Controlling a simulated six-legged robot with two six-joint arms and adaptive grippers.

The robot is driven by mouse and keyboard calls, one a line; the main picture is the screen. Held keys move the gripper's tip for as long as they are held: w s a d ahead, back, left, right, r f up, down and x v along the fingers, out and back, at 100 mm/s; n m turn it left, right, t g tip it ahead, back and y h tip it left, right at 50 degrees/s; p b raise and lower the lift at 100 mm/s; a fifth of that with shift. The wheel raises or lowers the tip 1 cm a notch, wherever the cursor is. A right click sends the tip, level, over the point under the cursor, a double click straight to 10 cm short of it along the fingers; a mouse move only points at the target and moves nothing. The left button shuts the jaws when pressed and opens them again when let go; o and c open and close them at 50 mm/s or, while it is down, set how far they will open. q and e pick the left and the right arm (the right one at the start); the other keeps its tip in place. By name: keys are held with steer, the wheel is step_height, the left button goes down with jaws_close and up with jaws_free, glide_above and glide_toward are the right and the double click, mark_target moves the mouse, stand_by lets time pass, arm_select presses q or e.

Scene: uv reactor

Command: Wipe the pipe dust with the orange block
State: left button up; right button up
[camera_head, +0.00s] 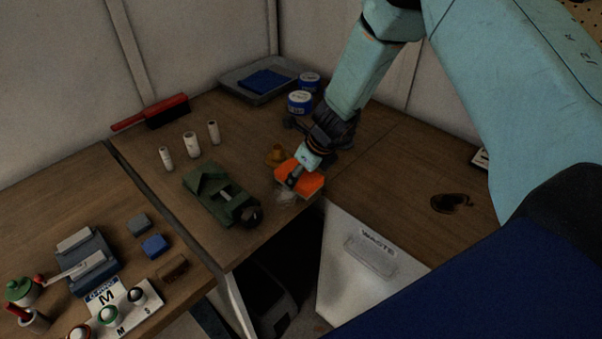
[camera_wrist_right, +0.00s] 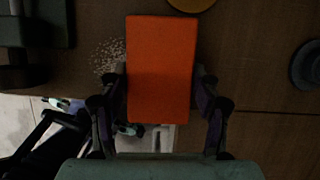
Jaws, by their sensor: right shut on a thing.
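The orange block (camera_head: 310,184) is held in my right gripper (camera_head: 304,166), just over the tabletop near its front edge. In the right wrist view the block (camera_wrist_right: 161,60) sits between the two fingers of the gripper (camera_wrist_right: 160,88). Pale, speckled dust (camera_wrist_right: 108,56) lies on the wood to the left of the block in that view. In the head view the dust (camera_head: 286,198) is a whitish patch just below the block's left end. I cannot tell whether the block touches the wood. My left gripper is not in view.
A green vise (camera_head: 210,193) stands left of the dust, close to it. A small yellow-brown object (camera_head: 277,154) sits just behind the block. A white waste bin (camera_head: 365,262) stands below the front edge. Three pale cylinders (camera_head: 190,144) stand farther back left.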

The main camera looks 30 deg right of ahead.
step_height(320, 180, up, 4)
steer(key=p, duration=0.3)
steer(key=shift+r+p, duration=0.25)
steer(key=shift+p, duration=0.05)
steer(key=shift+r+p, duration=0.3)
steer(key=shift+p, duration=0.1)
steer(key=shift+r, duration=0.1)
step_height(320, 180, up, 3)
steer(key=p, duration=0.3)
steer(key=shift+w, duration=0.1)
